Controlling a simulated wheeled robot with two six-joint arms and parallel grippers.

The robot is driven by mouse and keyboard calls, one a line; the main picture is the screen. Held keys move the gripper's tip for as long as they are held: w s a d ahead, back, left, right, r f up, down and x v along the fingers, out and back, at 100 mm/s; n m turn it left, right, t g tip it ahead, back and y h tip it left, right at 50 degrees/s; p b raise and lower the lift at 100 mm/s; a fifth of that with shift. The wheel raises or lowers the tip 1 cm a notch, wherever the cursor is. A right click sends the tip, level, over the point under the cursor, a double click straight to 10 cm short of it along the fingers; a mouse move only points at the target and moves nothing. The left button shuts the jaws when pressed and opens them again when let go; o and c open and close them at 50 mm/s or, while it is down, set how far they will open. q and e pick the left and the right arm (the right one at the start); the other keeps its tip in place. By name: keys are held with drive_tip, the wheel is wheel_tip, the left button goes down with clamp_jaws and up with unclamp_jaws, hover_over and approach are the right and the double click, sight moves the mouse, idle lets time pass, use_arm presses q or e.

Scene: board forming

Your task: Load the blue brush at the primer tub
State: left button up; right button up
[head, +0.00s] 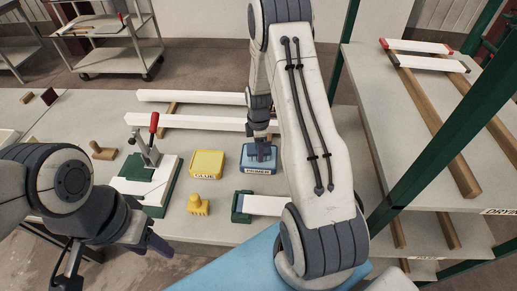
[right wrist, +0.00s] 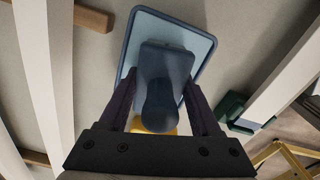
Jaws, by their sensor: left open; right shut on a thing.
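The primer tub (head: 258,170) is a blue tray with a pale blue inside, on the worktable. It also shows in the right wrist view (right wrist: 204,47). My right gripper (head: 262,152) is directly over the tub, pointing down, and is shut on the blue brush (right wrist: 168,70). The brush's dark blue block lies within the tub's outline, its rounded handle (right wrist: 160,104) between my fingers. Whether its underside touches the primer is hidden. My left gripper (head: 152,246) is open and empty at the table's front edge, left of the tub.
A yellow glue tub (head: 206,163) stands left of the primer tub, with a yellow brush (head: 198,206) in front. A green fixture with a red-handled clamp (head: 152,150) is further left. White boards (head: 185,121) lie behind. A green-posted rack (head: 365,120) stands right.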

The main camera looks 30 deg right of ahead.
drive_tip(key=shift+r+p, duration=2.65)
drive_tip(key=shift+r, duration=0.8)
